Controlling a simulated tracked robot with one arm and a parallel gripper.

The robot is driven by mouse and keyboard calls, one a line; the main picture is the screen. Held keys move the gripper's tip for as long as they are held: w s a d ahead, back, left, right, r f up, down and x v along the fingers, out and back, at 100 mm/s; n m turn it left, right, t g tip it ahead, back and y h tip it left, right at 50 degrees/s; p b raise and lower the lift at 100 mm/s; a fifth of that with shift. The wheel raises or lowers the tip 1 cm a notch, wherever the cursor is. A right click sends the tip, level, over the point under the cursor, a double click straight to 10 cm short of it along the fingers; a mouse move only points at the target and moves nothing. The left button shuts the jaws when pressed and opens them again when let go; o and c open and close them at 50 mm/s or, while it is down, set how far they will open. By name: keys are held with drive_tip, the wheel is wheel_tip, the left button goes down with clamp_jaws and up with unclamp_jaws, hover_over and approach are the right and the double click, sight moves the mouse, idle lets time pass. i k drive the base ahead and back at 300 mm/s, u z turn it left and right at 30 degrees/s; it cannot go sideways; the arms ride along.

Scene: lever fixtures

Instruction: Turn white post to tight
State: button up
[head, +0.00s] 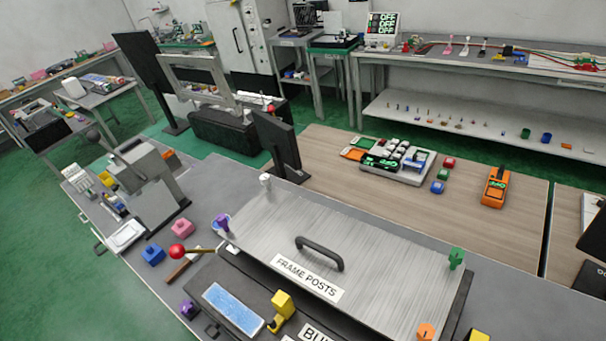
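The white post (265,181) is a small upright post with a knobbed top. It stands at the far left corner of a brushed grey plate (375,240) labelled "FRAME POSTS". The plate has a dark handle (320,254) in its middle. A purple post (222,225) is at its near left corner, a green post (456,258) at its far right, and an orange post (425,331) at its near right. I cannot tell from here how tight the white post is. My gripper does not show in the head view, and nothing is seen touching the white post.
A dark upright panel (276,140) stands just behind the white post. A grey fixture (152,188) stands at left. A wooden table (400,205) lies behind.

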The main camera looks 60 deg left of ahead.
sight(264, 179)
drive_tip(key=z, duration=2.1)
drive_tip(key=k, duration=2.2)
drive_tip(key=u, duration=2.1)
drive_tip(key=i, duration=1)
